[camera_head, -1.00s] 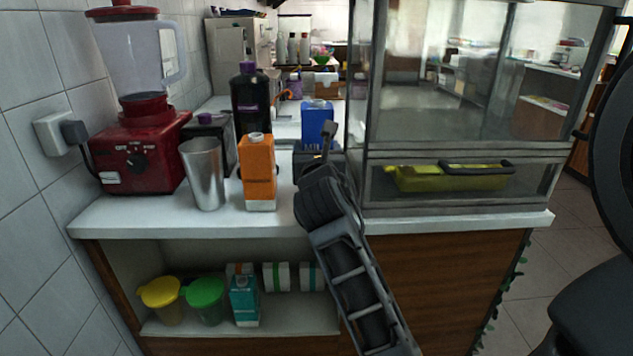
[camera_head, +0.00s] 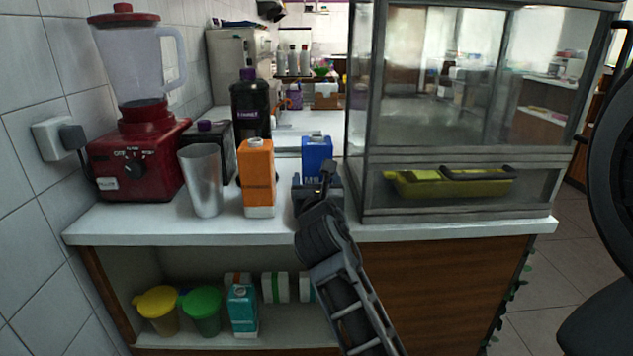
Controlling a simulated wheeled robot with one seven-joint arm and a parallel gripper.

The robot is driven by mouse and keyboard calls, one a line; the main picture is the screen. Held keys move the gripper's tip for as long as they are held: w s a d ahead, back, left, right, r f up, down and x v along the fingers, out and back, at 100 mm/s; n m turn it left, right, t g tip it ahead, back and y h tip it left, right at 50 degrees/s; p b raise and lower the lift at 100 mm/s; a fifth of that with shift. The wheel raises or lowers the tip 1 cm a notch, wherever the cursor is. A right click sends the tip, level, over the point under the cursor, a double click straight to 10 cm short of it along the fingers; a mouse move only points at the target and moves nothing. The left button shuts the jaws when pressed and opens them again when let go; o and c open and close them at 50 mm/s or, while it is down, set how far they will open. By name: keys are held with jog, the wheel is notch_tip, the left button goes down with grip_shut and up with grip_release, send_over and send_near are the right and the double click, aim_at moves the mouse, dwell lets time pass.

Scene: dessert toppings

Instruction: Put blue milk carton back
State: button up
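The blue milk carton (camera_head: 317,154) is upright over the counter, right of the orange carton (camera_head: 257,178) and left of the glass case. My gripper (camera_head: 316,184) is directly in front of the carton's lower part and covers it. The carton has moved along with my gripper, so it appears shut on the carton, though the fingertips are hidden. The carton's base is hidden, so I cannot tell whether it touches the counter.
A metal cup (camera_head: 203,182), a red blender (camera_head: 137,150) and a dark bottle (camera_head: 250,108) stand on the left of the counter (camera_head: 150,225). The glass case (camera_head: 455,110) closes off the right. The shelf below holds yellow and green tubs (camera_head: 203,312) and a teal carton (camera_head: 243,308).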

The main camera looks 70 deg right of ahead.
jog(key=o, duration=0.3)
jog(key=shift+r, duration=0.25)
jog(key=v, duration=1.2)
jog(key=shift+f, duration=0.1)
